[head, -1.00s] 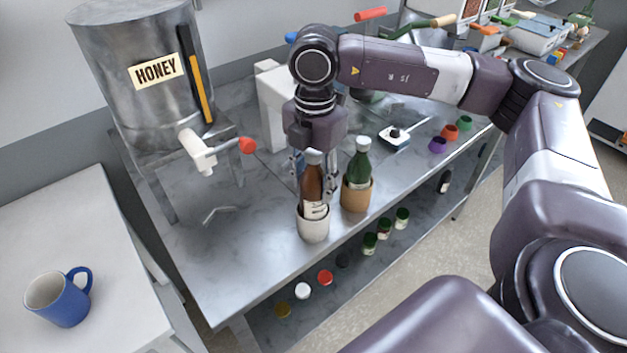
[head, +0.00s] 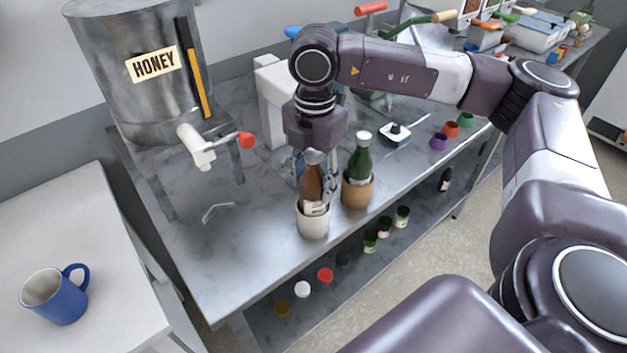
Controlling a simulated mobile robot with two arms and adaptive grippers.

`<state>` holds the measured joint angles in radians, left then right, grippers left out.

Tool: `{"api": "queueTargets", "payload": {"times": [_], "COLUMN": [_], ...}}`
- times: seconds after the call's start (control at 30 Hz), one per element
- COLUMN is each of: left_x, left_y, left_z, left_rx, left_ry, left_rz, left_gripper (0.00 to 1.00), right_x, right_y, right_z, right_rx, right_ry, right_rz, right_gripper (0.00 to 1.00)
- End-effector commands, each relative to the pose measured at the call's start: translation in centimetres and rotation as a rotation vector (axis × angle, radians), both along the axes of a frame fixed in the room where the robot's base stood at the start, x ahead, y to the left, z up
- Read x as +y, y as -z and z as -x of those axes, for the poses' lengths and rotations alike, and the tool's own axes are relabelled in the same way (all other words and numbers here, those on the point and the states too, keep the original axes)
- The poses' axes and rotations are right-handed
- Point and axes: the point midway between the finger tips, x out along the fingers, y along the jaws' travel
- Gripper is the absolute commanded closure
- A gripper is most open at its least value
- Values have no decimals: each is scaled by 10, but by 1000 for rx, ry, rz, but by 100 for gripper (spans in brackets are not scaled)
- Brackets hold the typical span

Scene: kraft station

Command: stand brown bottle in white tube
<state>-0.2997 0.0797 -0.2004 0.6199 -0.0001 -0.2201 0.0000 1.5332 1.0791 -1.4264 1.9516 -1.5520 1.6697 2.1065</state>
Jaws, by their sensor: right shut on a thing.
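The brown bottle (head: 312,187) is upright, with its lower part inside the white tube (head: 313,222) near the front edge of the metal table. My right gripper (head: 317,176) reaches down from above and is shut on the bottle. One finger shows to the right of the bottle; the bottle hides part of the gripper. The bottle's base is hidden by the tube wall, so I cannot tell if it touches the bottom. My left gripper is not in view.
A green bottle (head: 361,160) stands in a tan tube (head: 357,190) just right of the white tube. A honey tank (head: 140,85) with a red-handled tap stands at the left. Small jars (head: 384,227) line a lower shelf. A blue mug (head: 62,298) is on a side table.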

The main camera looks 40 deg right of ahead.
Motion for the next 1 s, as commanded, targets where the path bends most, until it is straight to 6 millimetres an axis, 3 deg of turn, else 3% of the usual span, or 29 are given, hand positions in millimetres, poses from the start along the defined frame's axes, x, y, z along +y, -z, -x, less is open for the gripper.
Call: {"api": "queueTargets", "payload": {"times": [1.0], "left_x": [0], "left_y": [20], "left_z": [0], "left_rx": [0], "left_ry": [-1], "left_rz": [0], "left_gripper": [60], "right_x": [0], "right_y": [21], "right_z": [-1], "right_rx": [-2], "right_ry": [0], "right_rz": [0], "right_gripper": [100]}}
